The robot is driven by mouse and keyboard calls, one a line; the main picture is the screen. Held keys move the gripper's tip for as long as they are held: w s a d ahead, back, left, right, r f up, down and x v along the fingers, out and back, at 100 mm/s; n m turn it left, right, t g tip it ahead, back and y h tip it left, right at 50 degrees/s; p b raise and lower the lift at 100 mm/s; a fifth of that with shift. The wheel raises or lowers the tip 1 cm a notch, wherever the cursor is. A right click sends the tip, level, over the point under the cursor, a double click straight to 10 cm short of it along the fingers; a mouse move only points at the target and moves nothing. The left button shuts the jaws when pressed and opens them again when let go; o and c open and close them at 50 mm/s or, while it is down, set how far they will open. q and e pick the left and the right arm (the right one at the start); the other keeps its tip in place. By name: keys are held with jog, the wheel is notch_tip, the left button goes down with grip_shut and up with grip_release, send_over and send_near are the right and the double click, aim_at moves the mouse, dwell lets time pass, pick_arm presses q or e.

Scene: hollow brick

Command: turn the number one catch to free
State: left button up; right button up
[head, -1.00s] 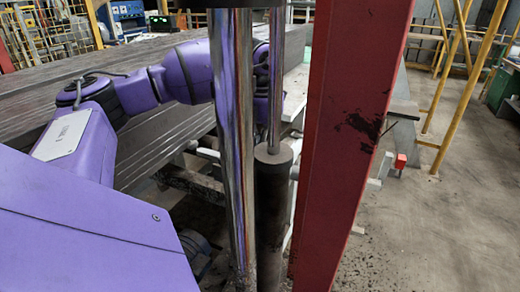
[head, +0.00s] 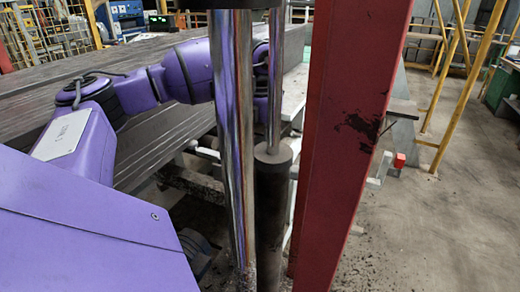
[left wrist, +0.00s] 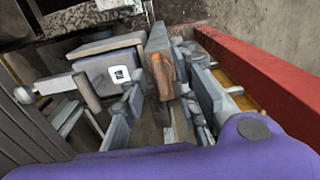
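In the left wrist view my left gripper (left wrist: 160,95) has its two grey fingers spread apart. An orange-brown piece (left wrist: 163,76), which looks like a catch handle, stands between them with a visible gap on its left side. Whether the right finger touches it I cannot tell. To its left is a grey block with a white label (left wrist: 120,74); its dark mark is too small to read. In the head view my left arm passes behind the shiny column, and its gripper is hidden there. My right gripper is in neither view.
A red post (head: 345,140) stands beside the shiny column (head: 233,130) and a dark cylinder (head: 271,210) in the head view. A red beam (left wrist: 270,80) runs close on the right of the left wrist view. Open floor (head: 440,230) lies at the right.

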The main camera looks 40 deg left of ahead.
pick_arm(q)
notch_tip(320, 180, up, 12)
dwell(0.6)
jog(key=shift+d, duration=0.1)
dwell(0.4)
